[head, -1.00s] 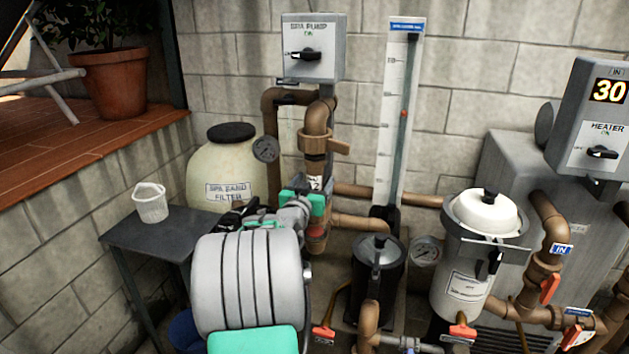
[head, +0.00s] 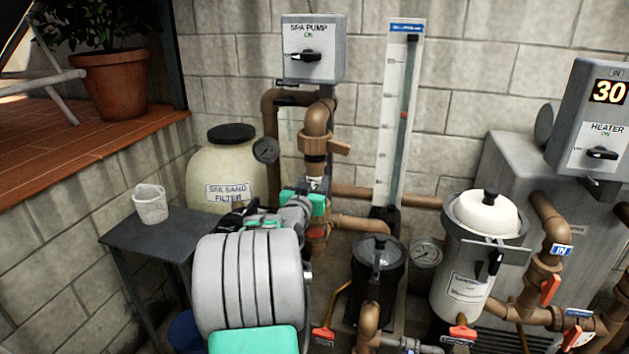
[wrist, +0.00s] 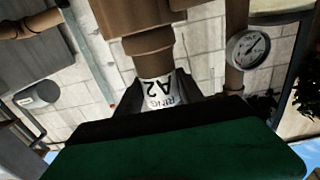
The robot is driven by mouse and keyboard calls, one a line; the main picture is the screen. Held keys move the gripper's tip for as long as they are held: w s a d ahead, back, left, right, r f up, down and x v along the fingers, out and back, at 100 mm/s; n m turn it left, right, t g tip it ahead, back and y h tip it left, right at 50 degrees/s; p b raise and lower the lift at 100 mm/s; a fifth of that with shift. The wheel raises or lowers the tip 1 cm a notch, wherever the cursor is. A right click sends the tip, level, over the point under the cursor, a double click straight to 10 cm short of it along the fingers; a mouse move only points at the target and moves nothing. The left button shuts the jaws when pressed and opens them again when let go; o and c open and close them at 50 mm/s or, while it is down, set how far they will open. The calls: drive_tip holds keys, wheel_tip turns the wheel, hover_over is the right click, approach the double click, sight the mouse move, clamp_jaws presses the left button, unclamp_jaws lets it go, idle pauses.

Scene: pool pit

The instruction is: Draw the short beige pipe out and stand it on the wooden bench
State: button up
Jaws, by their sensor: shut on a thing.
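A short pipe (wrist: 160,88) with a white label reading "RING A2" upside down fills the middle of the wrist view. My gripper (wrist: 160,102) is shut on it, with a dark finger at either side of the label. Above it in that view is a brown collar (wrist: 149,45). In the head view the pale labelled pipe (head: 316,184) is upright under the brown fitting below the spa pump box. My gripper (head: 317,196) is at it, and its lower end is partly hidden. I cannot make out a wooden bench; a dark grey table (head: 150,238) stands at left.
A white basket (head: 150,204) stands on the table. Close by are the sand filter tank (head: 225,165), a pressure gauge (head: 266,150), the tall flow gauge (head: 396,120), a black pump pot (head: 378,265) and brown pipes. A potted plant (head: 110,80) is on the reddish ledge.

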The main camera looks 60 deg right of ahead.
drive_tip(key=shift+c, duration=0.6)
drive_tip(key=shift+r+b, duration=0.25)
drive_tip(key=shift+b, duration=0.1)
idle(0.3)
drive_tip(key=s+a+b, duration=0.2)
drive_tip(key=a+b, duration=0.4)
drive_tip(key=a, duration=0.7)
drive_tip(key=shift+a, duration=0.4)
idle(1.1)
drive_tip(key=shift+s, duration=0.1)
